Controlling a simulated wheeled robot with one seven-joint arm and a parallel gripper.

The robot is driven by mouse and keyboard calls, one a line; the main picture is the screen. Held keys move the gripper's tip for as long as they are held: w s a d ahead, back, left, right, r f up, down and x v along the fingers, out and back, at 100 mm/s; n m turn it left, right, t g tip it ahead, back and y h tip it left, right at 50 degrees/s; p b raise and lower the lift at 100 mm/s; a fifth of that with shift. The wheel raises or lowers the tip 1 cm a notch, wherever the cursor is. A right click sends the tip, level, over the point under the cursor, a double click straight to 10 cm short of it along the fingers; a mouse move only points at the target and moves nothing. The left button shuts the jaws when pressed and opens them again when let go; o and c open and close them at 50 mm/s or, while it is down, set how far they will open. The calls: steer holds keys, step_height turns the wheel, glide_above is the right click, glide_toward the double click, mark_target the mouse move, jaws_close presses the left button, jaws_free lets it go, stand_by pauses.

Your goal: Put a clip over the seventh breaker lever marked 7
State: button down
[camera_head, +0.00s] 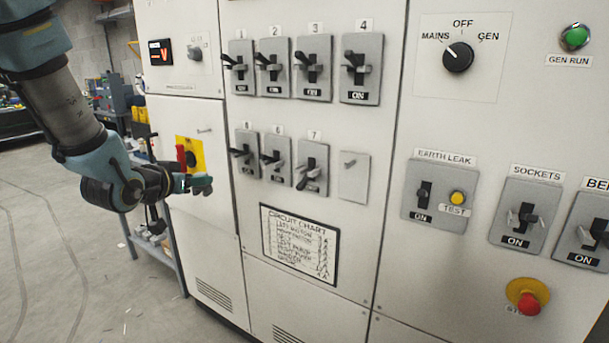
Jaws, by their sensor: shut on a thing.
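The breaker marked 7 (312,163) is at the right end of the lower breaker row, on a grey plate. Its dark lever points down over the bottom of the plate, unlike its neighbours' levers, and I see no clip on it. My gripper (204,184) is left of the lower row, in front of the left cabinet panel, well apart from breaker 7. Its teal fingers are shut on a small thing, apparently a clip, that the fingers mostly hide.
A red switch handle on a yellow plate (199,151) is close behind my gripper. Breaker 6 (277,162) is left of 7, and a blank plate (353,185) with a small stub is right. The circuit chart (299,246) is below. A red stop button (528,302) is lower right.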

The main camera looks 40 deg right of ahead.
steer(key=s+d+r+m+g+h+b, duration=0.1)
steer(key=s+d+r+m+g, duration=0.15)
steer(key=s+r, duration=0.35)
steer(key=s+d+r+m+g+h, duration=0.15)
steer(key=s+d+r, duration=0.25)
steer(key=s, duration=0.4)
steer(key=p, duration=0.4)
glide_above(312, 155)
steer(key=s+a, duration=0.1)
steer(key=a, duration=0.3)
steer(key=shift+d+f, duration=0.15)
steer(key=shift+d, duration=0.05)
step_height(312, 155, down, 3)
steer(key=shift+r, duration=0.2)
step_height(312, 155, down, 4)
steer(key=shift+r+p, duration=0.2)
steer(key=shift+p, duration=0.5)
steer(key=shift+d+f+p, duration=0.15)
steer(key=shift+f+p, duration=0.25)
steer(key=shift+p, duration=0.1)
steer(key=shift+f, duration=0.1)
